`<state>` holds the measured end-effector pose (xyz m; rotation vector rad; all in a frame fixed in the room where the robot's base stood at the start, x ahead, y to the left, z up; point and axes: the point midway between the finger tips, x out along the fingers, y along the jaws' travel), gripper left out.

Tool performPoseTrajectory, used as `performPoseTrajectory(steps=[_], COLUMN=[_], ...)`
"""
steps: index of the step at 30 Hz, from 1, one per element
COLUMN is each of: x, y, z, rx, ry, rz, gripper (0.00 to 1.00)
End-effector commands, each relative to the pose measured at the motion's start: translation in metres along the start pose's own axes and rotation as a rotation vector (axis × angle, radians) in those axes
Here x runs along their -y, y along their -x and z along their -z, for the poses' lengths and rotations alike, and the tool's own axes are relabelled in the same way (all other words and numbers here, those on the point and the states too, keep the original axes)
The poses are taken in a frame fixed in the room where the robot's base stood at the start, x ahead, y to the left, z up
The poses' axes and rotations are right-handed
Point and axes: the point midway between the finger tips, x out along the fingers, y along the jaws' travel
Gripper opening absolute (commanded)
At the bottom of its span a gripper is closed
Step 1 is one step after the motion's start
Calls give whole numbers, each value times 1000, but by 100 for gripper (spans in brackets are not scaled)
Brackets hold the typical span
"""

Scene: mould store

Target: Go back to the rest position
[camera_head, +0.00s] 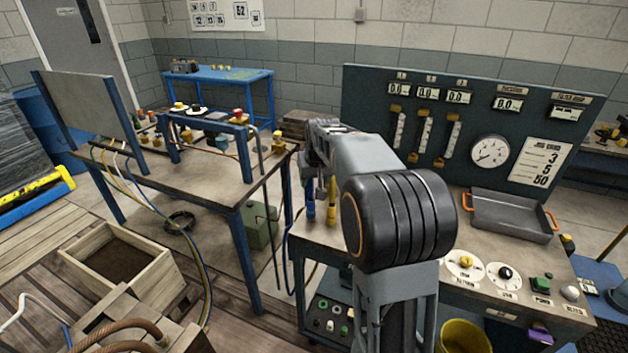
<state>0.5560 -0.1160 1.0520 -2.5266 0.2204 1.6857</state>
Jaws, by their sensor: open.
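My arm rises at the centre of the head view, with a large black ribbed joint in front. Its grey forearm reaches away and up-left to the wrist. My gripper (318,178) is at the far end, small, dark and partly covered by the forearm. It is over the left end of the control bench (318,236), close to a blue upright piece (310,206) and a yellow upright piece (332,210). I cannot tell whether it touches them. I see nothing held in the jaws, which are open.
A gauge panel (560,155) stands behind the bench, with a grey tray (510,216) before it. Left is a workbench (200,188) with trailing cables. A wooden crate (120,262) and a yellow bucket (463,337) are low in front. A blue table (220,76) is behind.

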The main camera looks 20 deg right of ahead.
Motion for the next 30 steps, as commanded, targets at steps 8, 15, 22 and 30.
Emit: performPoseTrajectory(steps=[8,15,22,30], x=[0,6,41,62], y=[0,-17,25,58], z=[0,-57,-174,-256], rx=[0,115,187,154], ry=[-1,-22,38,128], rz=[0,3,21,47], gripper=[59,59,59,59])
